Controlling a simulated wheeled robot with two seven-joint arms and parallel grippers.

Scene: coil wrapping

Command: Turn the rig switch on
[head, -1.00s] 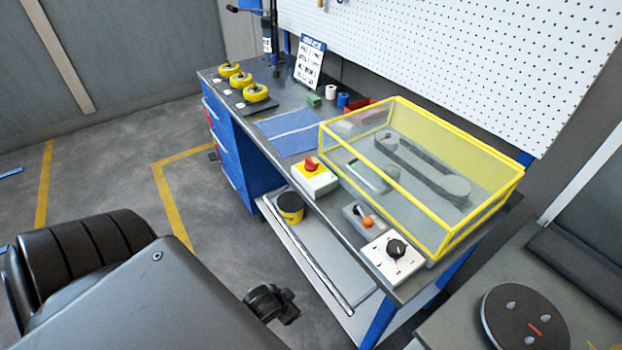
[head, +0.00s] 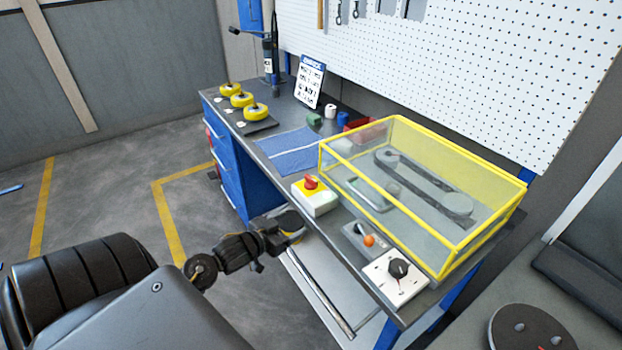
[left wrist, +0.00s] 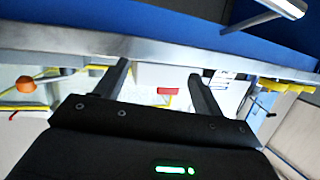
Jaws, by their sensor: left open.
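On the workbench, a white and yellow box with a red knob (head: 311,184) stands near the front edge. No readable label tells which is the rig switch. My left gripper (head: 290,232) is open and empty, just off the bench's front edge, apart from these boxes. In the left wrist view its fingers (left wrist: 163,85) spread below the bench edge, with the red knob (left wrist: 167,91) between them beyond. My right gripper is out of view.
A yellow-framed clear guard (head: 425,190) covers a belt rig behind the boxes. A blue cloth (head: 288,152), yellow rolls (head: 242,99) and a sign (head: 309,80) stand farther left.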

